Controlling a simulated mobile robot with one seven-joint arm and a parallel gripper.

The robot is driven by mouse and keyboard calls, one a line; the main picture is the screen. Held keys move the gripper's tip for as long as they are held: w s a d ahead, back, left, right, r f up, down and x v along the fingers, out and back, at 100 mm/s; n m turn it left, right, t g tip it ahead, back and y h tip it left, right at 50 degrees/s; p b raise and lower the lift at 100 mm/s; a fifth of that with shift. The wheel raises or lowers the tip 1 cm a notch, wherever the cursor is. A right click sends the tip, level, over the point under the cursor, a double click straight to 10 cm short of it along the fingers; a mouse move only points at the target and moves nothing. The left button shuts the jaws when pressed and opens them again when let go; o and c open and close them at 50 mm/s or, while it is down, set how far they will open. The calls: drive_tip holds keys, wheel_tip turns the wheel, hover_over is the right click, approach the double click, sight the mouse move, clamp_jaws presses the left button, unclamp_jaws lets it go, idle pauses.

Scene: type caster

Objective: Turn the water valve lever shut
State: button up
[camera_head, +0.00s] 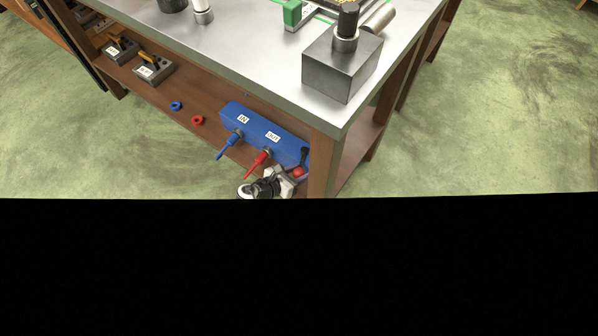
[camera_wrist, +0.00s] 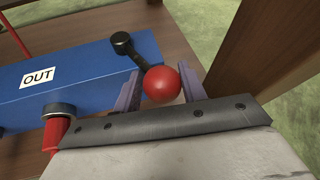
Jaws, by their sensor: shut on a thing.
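The water valve lever is a short black arm (camera_wrist: 136,60) with a red ball knob (camera_wrist: 162,84). It joins a round black pivot (camera_wrist: 122,42) at the right end of a blue box (camera_wrist: 85,75). In the head view the red knob (camera_head: 298,172) sits at the box's lower right corner, beside the table leg. My gripper (camera_head: 284,181) is there too, in front of the box. In the wrist view its two fingers (camera_wrist: 160,92) stand on either side of the red knob, shut on it. The lever slants from the pivot toward my gripper.
The blue box (camera_head: 258,132), labelled IN and OUT, stands on the wooden lower shelf (camera_head: 150,90). Blue (camera_head: 229,146) and red (camera_head: 257,164) pipes stick out of its front. A wooden table leg (camera_head: 324,165) is close on the right. The metal tabletop (camera_head: 240,55) overhangs above.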

drive_tip(key=shift+w+d+r, duration=0.1)
drive_tip(key=shift+d+r, duration=0.05)
clamp_jaws()
drive_tip(key=a+m+g+h+b, duration=0.1)
drive_tip(key=m+g, duration=0.1)
drive_tip(key=w+a+m+g+h+b, duration=0.1)
drive_tip(key=m+g, duration=0.2)
drive_tip(key=shift+w+a+h, duration=0.2)
drive_tip(key=shift+a+h, duration=0.1)
drive_tip(key=shift+a, duration=0.1)
drive_tip(key=o, duration=1.2)
unclamp_jaws()
drive_tip(key=shift+r, duration=0.1)
drive_tip(key=shift+o, duration=0.2)
drive_tip(key=shift+w+a, duration=0.1)
drive_tip(key=shift+a, duration=0.05)
drive_tip(key=shift+a, duration=0.15)
